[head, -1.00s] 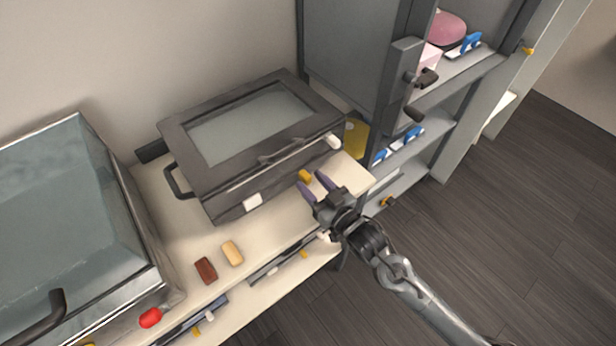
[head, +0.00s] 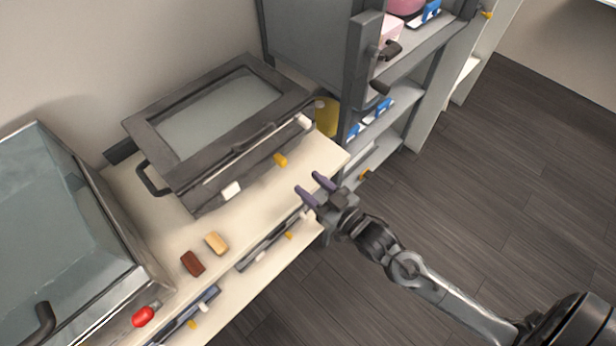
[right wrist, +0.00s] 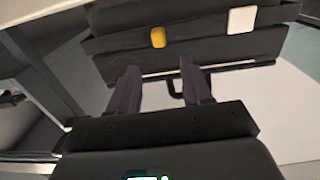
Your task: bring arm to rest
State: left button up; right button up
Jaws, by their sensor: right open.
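My right gripper (head: 311,185) is open with nothing between its fingers. It is over the front right edge of the cream counter (head: 320,160), apart from the dark glass-topped box (head: 140,135). Its arm comes in from the lower right. In the right wrist view the two dark fingers (right wrist: 158,68) are spread, and the box's dark front (right wrist: 200,38) lies beyond them. My left gripper is not in view.
The box front has a yellow knob (head: 281,160) and a white piece (head: 231,190). Brown (head: 192,263) and tan (head: 216,242) blocks lie on the counter. A glass case (head: 60,220) stands left. Grey shelving (head: 400,125) stands right. The dark floor (head: 480,190) is clear.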

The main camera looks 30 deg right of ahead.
jog(key=s+f+g+h, duration=0.2)
jog(key=s+f+g, duration=0.4)
jog(key=s, duration=0.4)
jog(key=s+f+g+h, duration=0.1)
jog(key=s+f+g, duration=0.4)
jog(key=s+g, duration=0.4)
notch_tip(320, 180, up, 38)
jog(key=t+p, duration=0.1)
jog(key=p, duration=3.6)
jog(key=shift+s+a+f+p, duration=0.15)
jog(key=shift+s+a+p, duration=0.05)
jog(key=shift+a+p, duration=0.15)
